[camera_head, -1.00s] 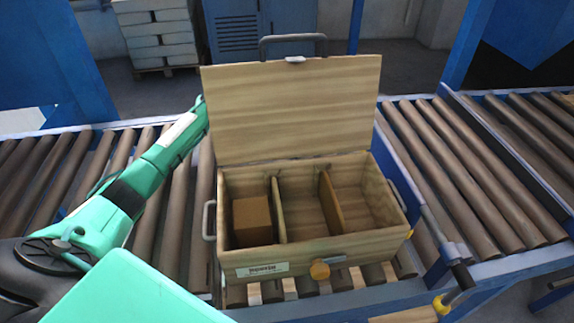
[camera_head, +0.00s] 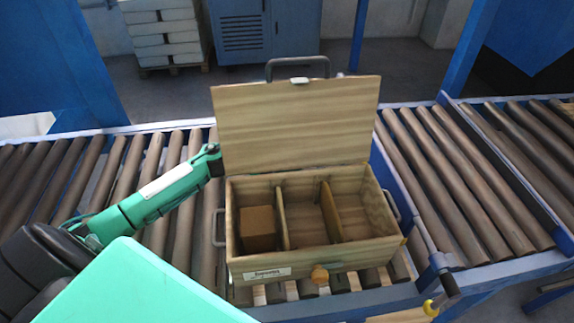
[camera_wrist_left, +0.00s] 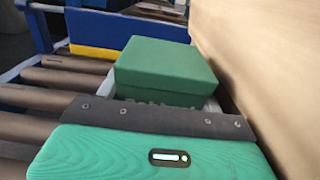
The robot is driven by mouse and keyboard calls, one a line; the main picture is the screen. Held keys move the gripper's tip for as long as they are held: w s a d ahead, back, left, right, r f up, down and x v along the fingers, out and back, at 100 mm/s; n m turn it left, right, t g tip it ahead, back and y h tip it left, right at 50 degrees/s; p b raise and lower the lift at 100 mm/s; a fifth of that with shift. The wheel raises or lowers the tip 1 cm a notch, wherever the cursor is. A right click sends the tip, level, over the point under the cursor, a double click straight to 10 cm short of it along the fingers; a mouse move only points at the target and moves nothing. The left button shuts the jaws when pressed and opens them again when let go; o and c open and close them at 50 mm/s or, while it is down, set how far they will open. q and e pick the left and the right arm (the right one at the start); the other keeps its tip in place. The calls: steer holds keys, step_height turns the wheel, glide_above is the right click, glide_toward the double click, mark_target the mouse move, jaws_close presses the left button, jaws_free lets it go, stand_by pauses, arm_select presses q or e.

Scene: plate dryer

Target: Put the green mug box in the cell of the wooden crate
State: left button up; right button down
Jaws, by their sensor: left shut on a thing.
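The open wooden crate (camera_head: 312,259) stands on the rollers in the head view, its lid (camera_head: 296,125) raised at the back. It has three cells. The left cell holds a brown box (camera_head: 258,228); the middle cell (camera_head: 307,217) and right cell (camera_head: 362,212) look empty. My left arm reaches the lid's left edge; its gripper is hidden behind the lid in the head view. In the left wrist view my left gripper (camera_wrist_left: 163,98) is shut on the green mug box (camera_wrist_left: 166,62), beside a wooden surface at the right, likely the lid. My right gripper is not in view.
Roller conveyors extend left (camera_head: 60,185) and right (camera_head: 470,190) of the crate. A blue post (camera_head: 465,45) stands behind at the right. The raised lid stands close to my left arm.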

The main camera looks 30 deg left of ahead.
arm_select(q)
step_height(320, 180, down, 2)
steer(key=shift+w+f, duration=0.1)
steer(key=shift+w, duration=0.05)
step_height(320, 180, down, 3)
steer(key=shift+f+p, duration=0.1)
steer(key=shift+p, duration=0.3)
steer(key=shift+d+f+p, duration=0.1)
steer(key=shift+f+p, duration=0.1)
steer(key=shift+p, duration=0.15)
steer(key=shift+s+f, duration=0.2)
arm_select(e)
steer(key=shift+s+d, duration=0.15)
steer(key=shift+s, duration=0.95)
